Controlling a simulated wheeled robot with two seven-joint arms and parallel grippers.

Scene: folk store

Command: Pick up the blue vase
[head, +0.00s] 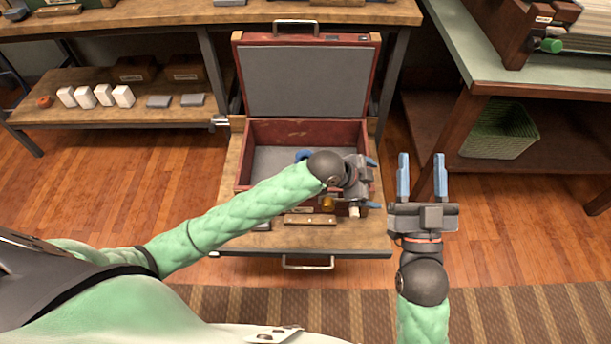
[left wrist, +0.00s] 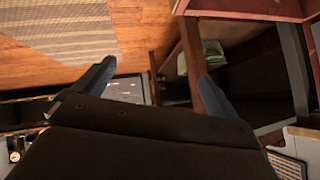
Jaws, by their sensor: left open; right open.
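A small blue thing (head: 302,155), which may be the blue vase, shows inside the open red case (head: 242,165). My left wrist hides most of it, so its shape cannot be told. My left gripper (head: 372,184) is open above the right side of the case, its fingers pointing right, past the blue thing. In the left wrist view its two blue fingers (left wrist: 157,69) are spread with nothing between them. My right gripper (head: 421,157) is open and empty, right of the case over the floor, fingers pointing away from me. No vase is distinguishable in the left wrist view.
The case's raised grey-lined lid (head: 305,80) stands behind it. The case sits on a pulled-out wooden drawer (head: 350,240) with small items at its front. A green-topped table (head: 450,45) stands right, with a green basket (head: 500,130) below. White blocks (head: 103,95) line the left shelf.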

